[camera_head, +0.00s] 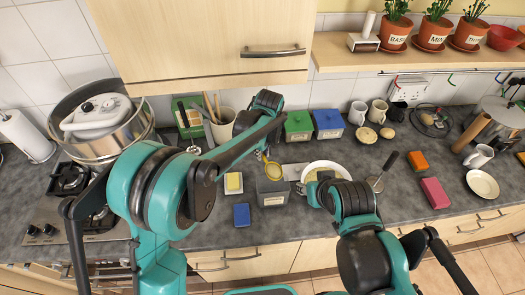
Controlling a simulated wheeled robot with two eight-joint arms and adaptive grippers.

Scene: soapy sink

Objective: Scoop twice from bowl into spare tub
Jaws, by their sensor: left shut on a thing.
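My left gripper (261,151) is shut on a yellow scoop (273,169), whose round head hangs just above and behind a dark grey tub (271,198) with a pale label. I cannot tell whether the scoop holds anything. A white bowl (341,168) with yellowish contents stands to the right of the tub. My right arm covers much of the bowl's front. My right gripper (315,192) is small and partly hidden at the bowl's front left, and its jaws cannot be made out.
A yellow block on a white dish (234,183) and a blue block (242,215) lie left of the tub. Green (298,126) and blue (328,124) lidded boxes stand behind. A pink block (435,193) and a plate (482,184) lie right. A wooden cabinet (205,40) overhangs the back.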

